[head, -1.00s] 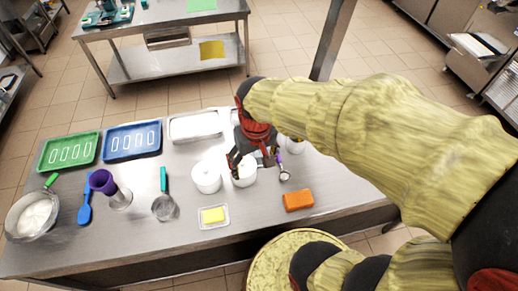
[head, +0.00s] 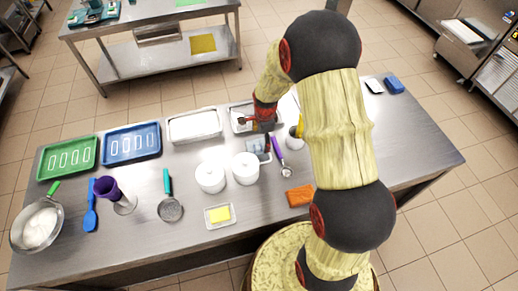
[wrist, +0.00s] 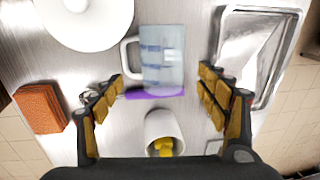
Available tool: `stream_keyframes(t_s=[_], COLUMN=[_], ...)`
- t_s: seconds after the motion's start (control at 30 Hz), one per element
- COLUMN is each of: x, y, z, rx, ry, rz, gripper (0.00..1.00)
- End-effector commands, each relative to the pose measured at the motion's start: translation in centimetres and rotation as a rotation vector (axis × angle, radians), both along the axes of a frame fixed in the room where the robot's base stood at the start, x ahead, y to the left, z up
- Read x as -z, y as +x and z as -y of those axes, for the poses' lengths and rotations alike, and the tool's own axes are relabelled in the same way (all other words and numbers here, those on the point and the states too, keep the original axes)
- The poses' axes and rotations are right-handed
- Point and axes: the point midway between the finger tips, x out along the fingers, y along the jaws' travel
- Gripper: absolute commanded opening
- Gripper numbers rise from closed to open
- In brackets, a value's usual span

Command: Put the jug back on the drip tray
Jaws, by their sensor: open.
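The jug (wrist: 163,65) is clear with blue marks and a handle on its left in the wrist view. It is on the steel counter, apart from the metal tray that looks like the drip tray (wrist: 229,20). In the head view the jug (head: 257,145) shows just in front of my gripper, and the tray (head: 235,107) is partly hidden behind my arm. My gripper (wrist: 162,92) is open and empty, its fingers spread to either side of the jug's near end. It is not touching the jug as far as I see; I cannot tell the depth gap.
A purple-handled scoop (head: 276,147) lies close beside the jug. A white cup (wrist: 163,124) with something yellow inside is nearby. Two white tubs (head: 245,170) (head: 210,178) stand left, and an orange sponge (head: 300,195) lies in front. The counter's right side has free room.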

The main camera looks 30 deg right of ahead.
Motion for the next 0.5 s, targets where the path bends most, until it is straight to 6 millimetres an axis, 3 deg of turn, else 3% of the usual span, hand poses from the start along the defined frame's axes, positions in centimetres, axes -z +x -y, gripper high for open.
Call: stream_keyframes(t_s=[0.5], x=[4.9], y=[0.9], z=[0.1], rx=[0.024], ry=[0.004], rz=[-0.004], gripper=[0.75])
